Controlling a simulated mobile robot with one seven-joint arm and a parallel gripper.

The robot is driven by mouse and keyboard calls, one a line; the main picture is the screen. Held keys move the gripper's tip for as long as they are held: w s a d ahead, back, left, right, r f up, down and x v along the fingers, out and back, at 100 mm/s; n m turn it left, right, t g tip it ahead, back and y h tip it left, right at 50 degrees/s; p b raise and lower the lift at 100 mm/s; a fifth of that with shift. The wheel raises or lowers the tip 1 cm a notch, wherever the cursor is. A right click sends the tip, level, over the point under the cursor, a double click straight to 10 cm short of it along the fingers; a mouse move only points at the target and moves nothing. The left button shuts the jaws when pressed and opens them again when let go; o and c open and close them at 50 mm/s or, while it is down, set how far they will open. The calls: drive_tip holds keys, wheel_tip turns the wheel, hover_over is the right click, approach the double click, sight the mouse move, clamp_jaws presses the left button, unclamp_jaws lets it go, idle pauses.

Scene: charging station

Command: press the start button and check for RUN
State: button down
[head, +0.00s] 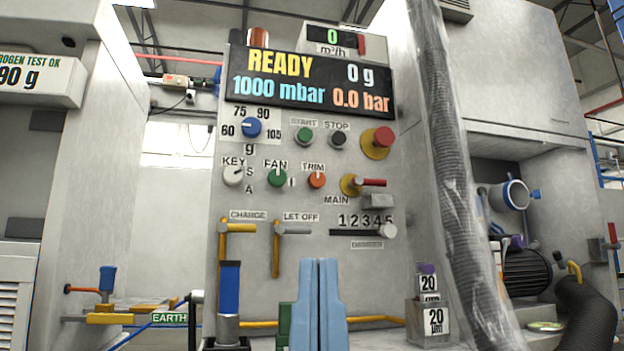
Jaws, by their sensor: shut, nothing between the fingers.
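The start button (304,136) is a round green button under a START label on the grey control panel (225,200). The black stop button (338,139) is just to its right. The display (309,82) above reads READY, 0 g, 1000 mbar and 0.0 bar; the word RUN does not show. My gripper (319,262) shows as two light-blue fingers closed together at the bottom centre. Its tips are below the start button in the picture, with nothing held. How far the tips are from the panel I cannot tell.
A red emergency button (382,137) is right of stop. Selector knobs (252,127), a MAIN handle (365,184) and CHARGE and LET OFF levers (293,229) stick out from the panel. A grey hose (445,120) hangs to the right. Boxes marked 20 (436,320) stand lower right.

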idle(0.8)
wheel_tip(320, 180, up, 28)
drive_tip(key=p, duration=2.7)
drive_tip(key=shift+f, duration=0.2)
